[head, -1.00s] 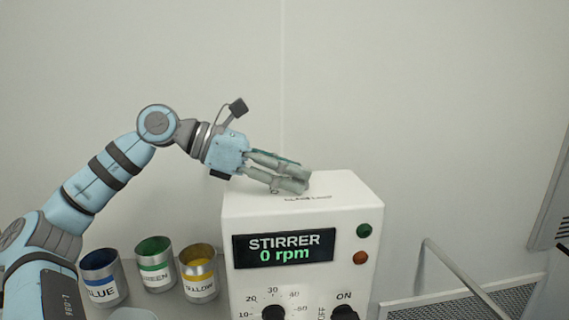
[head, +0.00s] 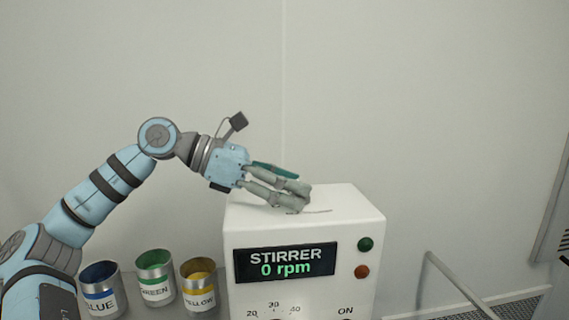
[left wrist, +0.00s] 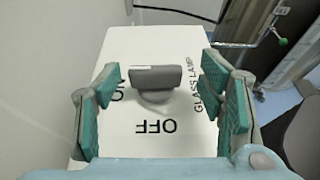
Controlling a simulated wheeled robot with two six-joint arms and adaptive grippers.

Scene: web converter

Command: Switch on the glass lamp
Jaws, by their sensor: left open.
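The glass lamp switch is a grey knob (left wrist: 156,77) with a wide bar handle on the white top of the stirrer box (head: 305,228). "GLASS LAMP", "OFF" and a partly covered "ON" are printed around it; the bar lies crosswise in the left wrist view, its left end near "ON". My left gripper (head: 298,190) is over the box top, its arm coming from the left. In the left wrist view the left gripper (left wrist: 160,82) is open, with teal-padded fingers either side of the knob and gaps to it. In the head view the fingers hide the knob.
A metal rail (head: 455,282) is at right.

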